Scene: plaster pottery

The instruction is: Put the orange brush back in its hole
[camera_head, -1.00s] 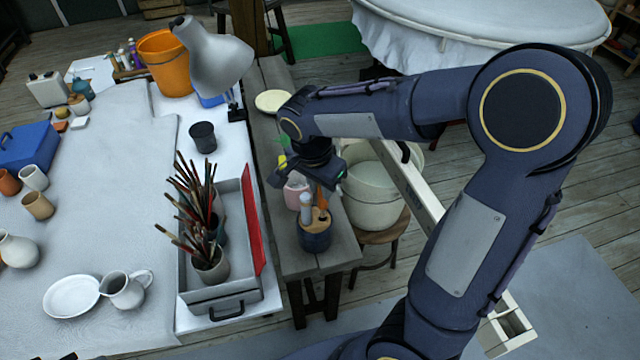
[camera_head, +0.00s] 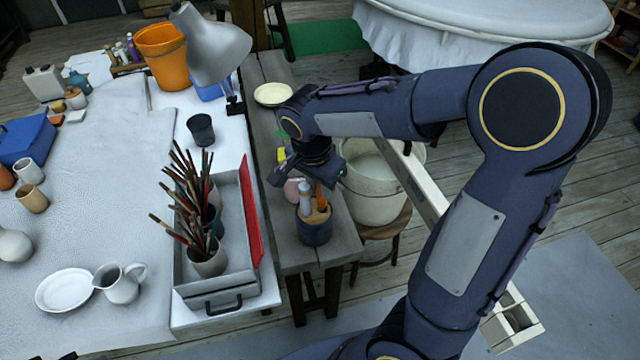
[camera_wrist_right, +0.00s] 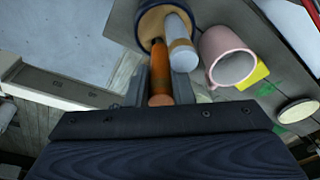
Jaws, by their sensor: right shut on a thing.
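The orange brush (camera_head: 321,196) is between the fingers of my right gripper (camera_head: 321,184), which is shut on it. The brush points down at the wooden top of a dark blue round holder (camera_head: 314,232). In the right wrist view the orange brush (camera_wrist_right: 160,72) runs from between the fingers (camera_wrist_right: 161,92) to the holder's wooden top (camera_wrist_right: 150,24). I cannot tell whether its end is inside a hole or just above it. A pale brush (camera_head: 305,196) stands in the holder beside it, also in the right wrist view (camera_wrist_right: 181,50). My left gripper is not in view.
A pink mug (camera_wrist_right: 226,58) stands close to the holder, with a yellow block (camera_wrist_right: 254,74) by it. The holder stands on a narrow grey bench (camera_head: 338,248). A tray (camera_head: 222,288) with cups of brushes is to the left. A pale bucket (camera_head: 376,190) is to the right.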

